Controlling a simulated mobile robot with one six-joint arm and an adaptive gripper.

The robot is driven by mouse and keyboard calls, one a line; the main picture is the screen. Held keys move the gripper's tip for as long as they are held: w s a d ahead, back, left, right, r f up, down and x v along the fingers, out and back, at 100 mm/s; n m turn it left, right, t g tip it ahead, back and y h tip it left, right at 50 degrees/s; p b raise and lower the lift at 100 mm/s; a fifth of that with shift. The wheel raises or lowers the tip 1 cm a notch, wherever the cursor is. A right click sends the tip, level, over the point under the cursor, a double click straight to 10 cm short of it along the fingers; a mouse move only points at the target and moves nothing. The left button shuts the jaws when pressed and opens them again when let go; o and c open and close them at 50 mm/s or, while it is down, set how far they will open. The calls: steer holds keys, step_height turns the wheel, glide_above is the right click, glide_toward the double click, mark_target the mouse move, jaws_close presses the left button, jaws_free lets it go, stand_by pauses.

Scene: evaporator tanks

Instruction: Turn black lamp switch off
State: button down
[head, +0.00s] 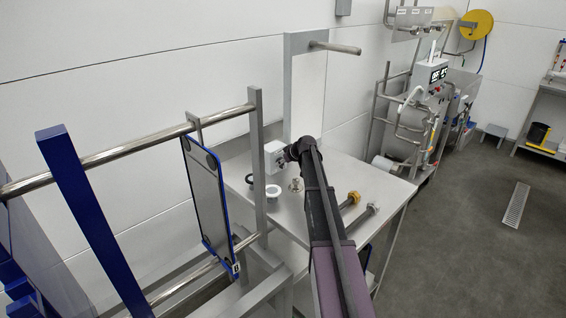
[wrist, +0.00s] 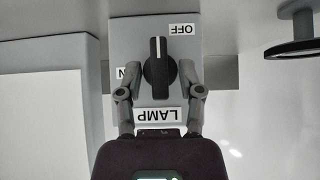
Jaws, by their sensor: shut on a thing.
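The black lamp switch (wrist: 159,68) is a rotary knob on a light grey box (wrist: 150,25); in the head view the box (head: 273,157) stands at the back of the steel table. The knob's white mark points straight up in the wrist view. An upside-down OFF label (wrist: 184,29) is above right of it, a partly hidden label ending in N (wrist: 122,72) is at left, and an upside-down LAMP label (wrist: 160,115) is below. My gripper (wrist: 158,72) is shut on the knob, one finger on each side. In the head view my gripper (head: 286,154) is at the box, its fingers unclear.
The steel table (head: 345,172) holds a white ring (head: 273,190), a dark ring (head: 250,179), a small metal fitting (head: 296,185) and brass-coloured fittings (head: 353,198). A rail frame with a hanging blue-edged board (head: 207,205) stands at left. Open floor lies at right.

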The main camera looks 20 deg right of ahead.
steer(key=c, duration=0.6)
jaws_free()
steer(key=shift+c, duration=0.2)
steer(key=shift+s, duration=0.1)
